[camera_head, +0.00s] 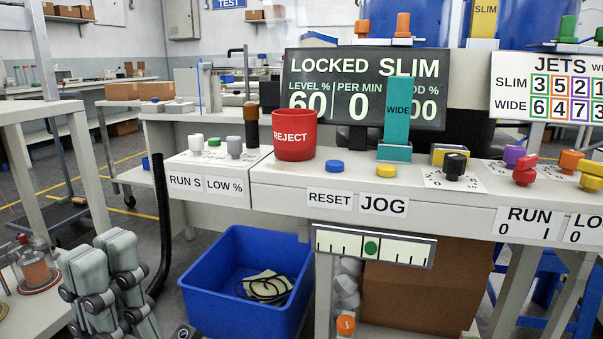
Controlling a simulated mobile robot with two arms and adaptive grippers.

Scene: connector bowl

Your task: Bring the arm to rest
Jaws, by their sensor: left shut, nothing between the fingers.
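My left gripper (102,250) is at the lower left of the head view, its grey padded fingers pointing up. It is shut with nothing between the fingers. It stands apart from the bench, left of the blue bin (215,292) on the floor. My right gripper is not in view.
A panel bench (262,185) with buttons, knobs and a red REJECT cup (295,137) spans the middle and right. A black hose (162,220) rises between my left gripper and the bin. A pale table (28,318) with small round parts lies at the lower left.

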